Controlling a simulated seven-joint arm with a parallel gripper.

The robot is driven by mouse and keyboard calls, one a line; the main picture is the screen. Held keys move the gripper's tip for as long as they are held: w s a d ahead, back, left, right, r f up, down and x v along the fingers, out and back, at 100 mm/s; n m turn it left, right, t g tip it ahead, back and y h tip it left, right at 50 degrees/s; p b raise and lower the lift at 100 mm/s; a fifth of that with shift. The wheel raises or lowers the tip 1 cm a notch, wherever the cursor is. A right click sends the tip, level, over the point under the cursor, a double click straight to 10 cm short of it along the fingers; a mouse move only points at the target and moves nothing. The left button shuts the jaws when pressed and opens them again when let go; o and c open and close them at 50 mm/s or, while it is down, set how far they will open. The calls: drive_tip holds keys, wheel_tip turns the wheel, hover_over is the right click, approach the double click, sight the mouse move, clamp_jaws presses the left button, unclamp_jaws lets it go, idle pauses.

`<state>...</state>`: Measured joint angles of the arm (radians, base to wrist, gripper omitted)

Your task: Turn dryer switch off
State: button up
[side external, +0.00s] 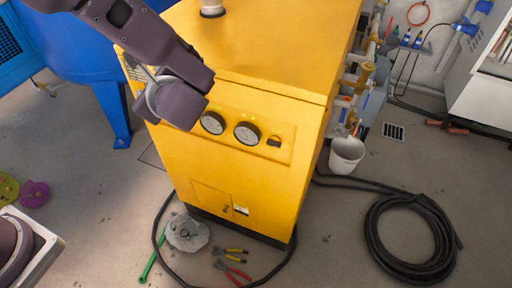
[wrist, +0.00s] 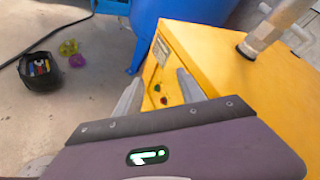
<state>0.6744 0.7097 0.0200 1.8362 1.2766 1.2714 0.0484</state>
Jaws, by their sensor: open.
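The yellow dryer cabinet (side external: 315,105) stands in the middle of the side view, and its top and panel side also show in the wrist view (wrist: 205,60). A small dark switch (side external: 274,141) sits on its front panel, right of two round gauges (side external: 230,127). The wrist view shows a green button (wrist: 157,87) and a red button (wrist: 163,100) on the panel. My gripper (wrist: 158,80) is open and empty, with its fingers either side of these buttons in that view. In the side view my arm hides the panel's left part. I cannot tell whether the fingers touch the panel.
A blue tank (side external: 85,45) stands left of the cabinet. Pliers (side external: 232,272) and a black cable lie on the floor in front. A white bucket (side external: 346,155) and a coiled black hose (side external: 415,238) are at the right. A pipe fitting (wrist: 262,35) rises from the cabinet top.

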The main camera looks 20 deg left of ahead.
drive_tip(key=w+d+f+m+t+h, duration=0.2)
drive_tip(key=w+d+f+m+t, duration=0.15)
drive_tip(key=d+f, duration=0.2)
drive_tip(key=w+d+f+m+t+h, duration=0.1)
drive_tip(key=w+d+f+m+t, duration=0.1)
drive_tip(key=d+f+m+t, duration=0.4)
drive_tip(key=m+t+h, duration=0.1)
drive_tip(key=m+h, duration=0.7)
approach(273, 145)
drive_tip(key=w, duration=0.7)
drive_tip(key=shift+w+a, duration=0.1)
drive_tip(key=shift+w, duration=0.6)
clamp_jaws()
